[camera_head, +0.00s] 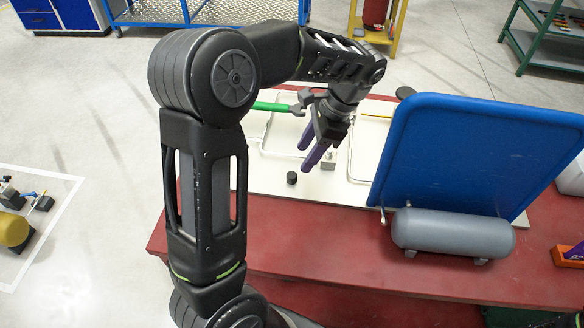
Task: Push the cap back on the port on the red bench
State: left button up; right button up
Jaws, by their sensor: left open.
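The red bench (340,257) carries a cream panel (262,184). A small dark round piece, which looks like the cap (291,178), is at the panel's front part. A small grey metal fitting (328,160), possibly the port, shows just right of my gripper's fingers; I cannot tell for sure. My left gripper (303,158) has purple fingers, is open and empty, and points down and left above the panel, a little behind and above the dark piece. My left arm hides part of the panel's left side.
A blue board (478,150) stands tilted over the panel's right side, hiding what is behind it. A grey cylinder (453,232) lies before it. A green-handled tool (270,106) is at the back left. An orange item (570,255) is at right. The bench's front strip is mostly clear.

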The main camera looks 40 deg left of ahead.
aim_at(292, 175)
pick_arm(q)
jog(key=shift+x, duration=1.3)
jog(key=shift+p+x, duration=0.85)
jog(key=shift+x, duration=1.75)
jog(key=shift+c, duration=0.4)
grip_shut()
